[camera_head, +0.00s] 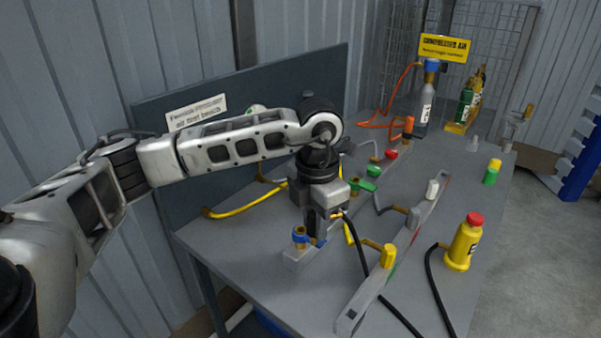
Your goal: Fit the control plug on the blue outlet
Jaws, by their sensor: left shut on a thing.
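My left gripper (317,238) points down over the front of the bench and is shut on a dark piece, probably the control plug. The gripper hides most of that piece, so its shape cannot be told. A black hose (360,250) runs from beside the gripper down to the bench's front edge. The blue outlet (300,237), a brass fitting with a blue collar, stands on a grey block just left of the fingertips. Whether the held piece touches it cannot be told. My right gripper is not in view.
A slanting grey rail (370,293) holds a yellow plug (388,256), a grey plug (413,218) and a white plug (432,190). A yellow bottle (463,245) with a red cap stands right. A green-collared outlet (360,184) lies behind the gripper. A cylinder (424,105) stands at the back.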

